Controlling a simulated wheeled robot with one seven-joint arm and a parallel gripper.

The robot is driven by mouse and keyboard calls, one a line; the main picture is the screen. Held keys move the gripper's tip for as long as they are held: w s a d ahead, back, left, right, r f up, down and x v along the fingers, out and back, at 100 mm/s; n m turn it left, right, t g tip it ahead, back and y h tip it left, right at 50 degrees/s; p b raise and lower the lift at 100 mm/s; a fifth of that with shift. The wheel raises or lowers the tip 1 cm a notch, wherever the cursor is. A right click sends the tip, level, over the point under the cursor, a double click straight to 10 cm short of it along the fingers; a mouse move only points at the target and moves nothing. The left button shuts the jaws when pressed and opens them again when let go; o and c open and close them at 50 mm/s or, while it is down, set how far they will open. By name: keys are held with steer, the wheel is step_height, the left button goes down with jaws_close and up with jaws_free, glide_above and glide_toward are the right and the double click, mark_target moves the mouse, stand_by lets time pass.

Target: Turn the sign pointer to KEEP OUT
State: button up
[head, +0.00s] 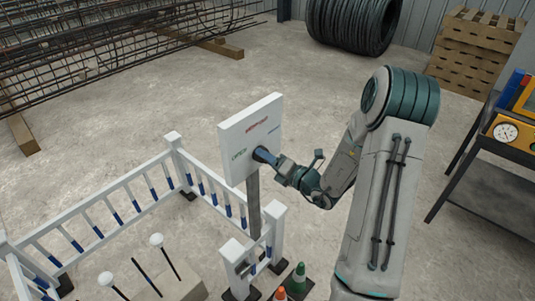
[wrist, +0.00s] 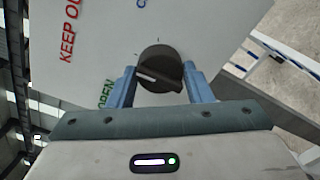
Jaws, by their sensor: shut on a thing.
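The white sign board (head: 240,133) stands on a grey post and faces my arm. Its red KEEP OUT label (wrist: 68,32) and green OPEN label (wrist: 107,94) show in the wrist view, with part of a blue label at the top edge. The black round knob (wrist: 160,62) has a raised grip bar with a white pointer mark (wrist: 146,75). The mark lies left and slightly down in the wrist view, roughly toward OPEN. My gripper (wrist: 158,82) is shut on the knob, one blue finger on each side. In the head view my gripper (head: 273,160) reaches the board from the right.
A white fence (head: 100,207) with blue bands surrounds the area left of and below the sign. Traffic cones (head: 299,275) stand near the post's foot. A bench with a gauge box (head: 513,132) is at right. Rebar cages (head: 90,45) lie at the back; the floor between is open.

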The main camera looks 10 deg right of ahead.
stand_by(0.4)
steer(key=o, duration=1)
steer(key=b+v, duration=0.2)
steer(key=v, duration=1.1)
steer(key=shift+s+d, duration=0.25)
steer(key=shift+s, duration=0.1)
